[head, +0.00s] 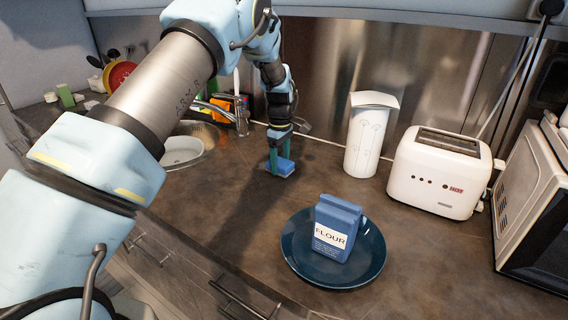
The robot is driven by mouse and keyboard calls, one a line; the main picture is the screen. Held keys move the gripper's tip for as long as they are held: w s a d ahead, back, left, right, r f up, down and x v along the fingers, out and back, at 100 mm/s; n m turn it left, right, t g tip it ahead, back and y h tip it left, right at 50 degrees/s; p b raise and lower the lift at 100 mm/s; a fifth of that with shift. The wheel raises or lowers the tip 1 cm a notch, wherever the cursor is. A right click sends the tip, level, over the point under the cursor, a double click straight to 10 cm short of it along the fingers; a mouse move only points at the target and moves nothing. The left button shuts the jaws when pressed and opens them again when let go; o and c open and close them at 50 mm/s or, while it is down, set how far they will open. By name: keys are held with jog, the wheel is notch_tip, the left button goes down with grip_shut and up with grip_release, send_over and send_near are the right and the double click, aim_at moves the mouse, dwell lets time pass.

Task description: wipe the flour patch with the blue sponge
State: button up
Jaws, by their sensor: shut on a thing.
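My gripper (279,155) is shut on the blue sponge (286,167), at the back of the brown counter between the sink and the paper towel roll. The sponge is at or just above the counter top; I cannot tell whether it touches. No loose flour patch can be made out on the counter. A blue flour packet (336,227), labelled FLOUR, stands on a dark blue plate (373,266) at the front middle of the counter, apart from my gripper.
A paper towel roll (365,140) stands right of my gripper. A white toaster (432,180) and a microwave (528,215) are farther right. The sink (206,136) with its tap (226,112) lies left. The counter between gripper and plate is clear.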

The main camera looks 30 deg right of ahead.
aim_at(258, 162)
jog(key=shift+w+a, duration=0.7)
jog(key=shift+w, duration=0.65)
jog(key=shift+w+a, duration=0.65)
jog(key=shift+w, duration=0.65)
jog(key=shift+w+a, duration=0.7)
jog(key=shift+w, duration=0.65)
jog(key=shift+r, duration=0.1)
jog(key=shift+r+p, duration=1.5)
jog(key=shift+r, duration=1.45)
jog(key=shift+r, duration=0.1)
notch_tip(258, 162, up, 3)
jog(key=shift+f+p, duration=0.1)
jog(key=shift+p, duration=0.75)
